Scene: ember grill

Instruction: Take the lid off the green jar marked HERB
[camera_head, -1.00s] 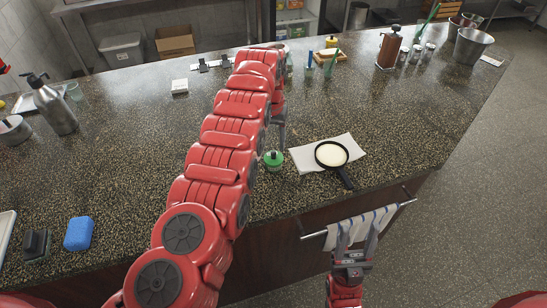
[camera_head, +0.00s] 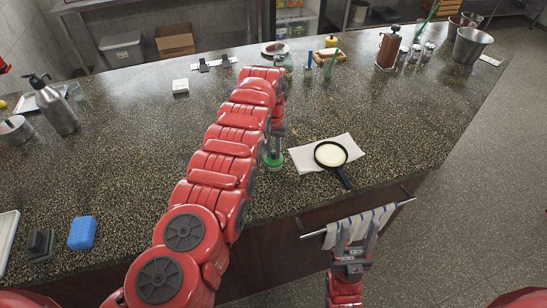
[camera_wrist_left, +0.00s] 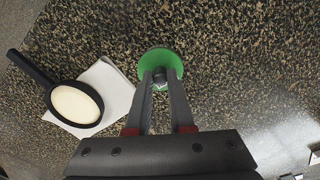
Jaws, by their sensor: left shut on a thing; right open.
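The green jar (camera_head: 274,163) stands on the speckled counter, left of the small pan; its mark cannot be read. In the left wrist view its round green lid (camera_wrist_left: 160,60) shows from above. My left gripper (camera_head: 273,150) is directly over the jar, pointing down. In the left wrist view its two fingertips (camera_wrist_left: 160,80) are shut on the dark knob at the lid's middle. The lid still sits on the jar. My right gripper (camera_head: 358,238) is open and empty at the counter's front side, by the striped towel.
A striped towel (camera_head: 372,222) hangs on a front rail (camera_head: 312,235). A blue sponge (camera_head: 82,233) lies at front left.

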